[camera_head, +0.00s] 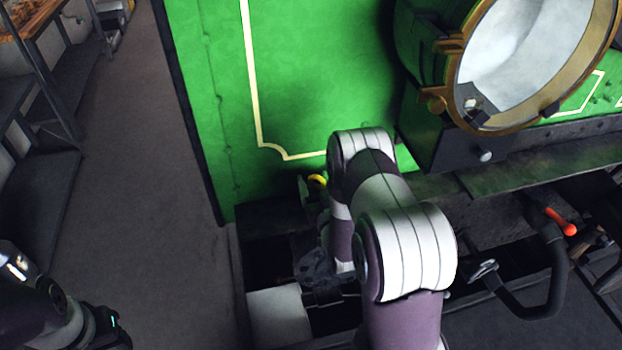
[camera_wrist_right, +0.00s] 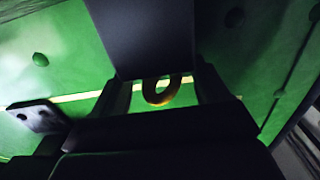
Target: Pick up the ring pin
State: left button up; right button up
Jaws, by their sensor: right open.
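The ring pin (camera_wrist_right: 162,91) shows in the right wrist view as a yellow-gold loop against the green panel. In the head view a small yellow part of it (camera_head: 318,180) shows just left of my right arm, low on the green panel. My right gripper (camera_wrist_right: 166,85) is open, with dark fingers to either side of the loop in the wrist view. I cannot tell whether they touch it. The pin's lower part is hidden behind dark gripper parts. My left gripper (camera_head: 112,328) is at the lower left of the head view, away from the pin; its jaws are unclear.
The green tram panel (camera_head: 310,75) rises behind the pin. A small grey plate (camera_wrist_right: 40,116) sits left of it. A large brass-rimmed lamp (camera_head: 530,60) is at upper right. A black bent handle (camera_head: 550,285) and a red-orange grip (camera_head: 560,222) are at right. Open floor (camera_head: 140,170) lies left.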

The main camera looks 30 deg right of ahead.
jog(key=shift+s+r, duration=0.15)
jog(key=shift+s, duration=0.2)
jog(key=shift+c, duration=1.3)
jog(key=shift+a, duration=0.25)
jog(key=c, duration=0.5)
jog(key=shift+w+a, duration=0.2)
jog(key=shift+w, duration=0.05)
jog(key=c, duration=0.5)
jog(key=shift+w, duration=0.1)
grip_shut()
jog(key=shift+d, duration=0.2)
